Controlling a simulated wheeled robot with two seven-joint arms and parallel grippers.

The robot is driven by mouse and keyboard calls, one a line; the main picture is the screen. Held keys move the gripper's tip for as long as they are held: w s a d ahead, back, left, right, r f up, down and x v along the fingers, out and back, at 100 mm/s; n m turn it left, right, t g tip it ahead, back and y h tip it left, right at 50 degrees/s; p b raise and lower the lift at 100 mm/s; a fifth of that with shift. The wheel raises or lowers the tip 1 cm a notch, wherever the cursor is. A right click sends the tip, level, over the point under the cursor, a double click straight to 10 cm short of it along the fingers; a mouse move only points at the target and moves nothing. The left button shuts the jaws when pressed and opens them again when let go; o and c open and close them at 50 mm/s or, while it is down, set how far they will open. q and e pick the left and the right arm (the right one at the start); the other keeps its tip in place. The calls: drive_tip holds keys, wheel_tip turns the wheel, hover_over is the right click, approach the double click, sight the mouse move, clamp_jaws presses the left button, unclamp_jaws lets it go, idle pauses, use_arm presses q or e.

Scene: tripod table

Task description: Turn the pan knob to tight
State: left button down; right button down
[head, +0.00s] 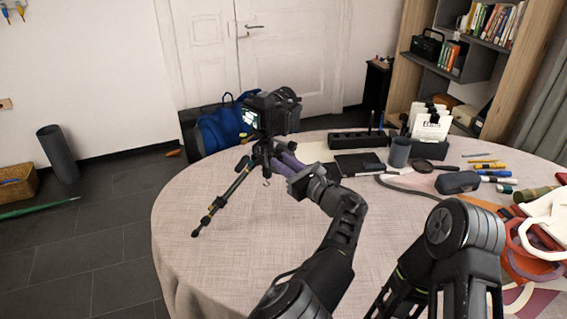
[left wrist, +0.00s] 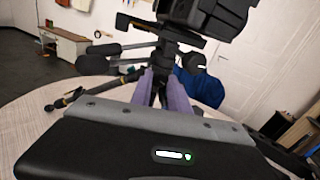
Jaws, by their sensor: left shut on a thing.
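A black camera (head: 280,114) sits on a black tripod (head: 228,192) standing on the round table. It also shows in the left wrist view, with the camera (left wrist: 212,15) at the top and the tripod's dark head (left wrist: 168,48) below it. My left gripper (head: 278,153) reaches the tripod just below the camera from the right, its purple-grey fingers (left wrist: 164,80) shut on a small part there. That part sits where the pan knob would be, but the fingertips mostly hide it, and I cannot read its tightness. My right arm shows at lower right; its gripper is out of view.
The table (head: 200,262) is clear at front left. A black organizer (head: 350,141), a grey cup (head: 399,152), markers (head: 492,172) and a dark case (head: 457,182) lie to the right. A blue bag (head: 222,128) is behind the tripod. Black handles (left wrist: 104,49) stick out left of the tripod head.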

use_arm(q)
drive_tip(key=c, duration=1.5)
unclamp_jaws()
drive_tip(key=shift+b+v, duration=0.65)
drive_tip(key=shift+v, duration=3.25)
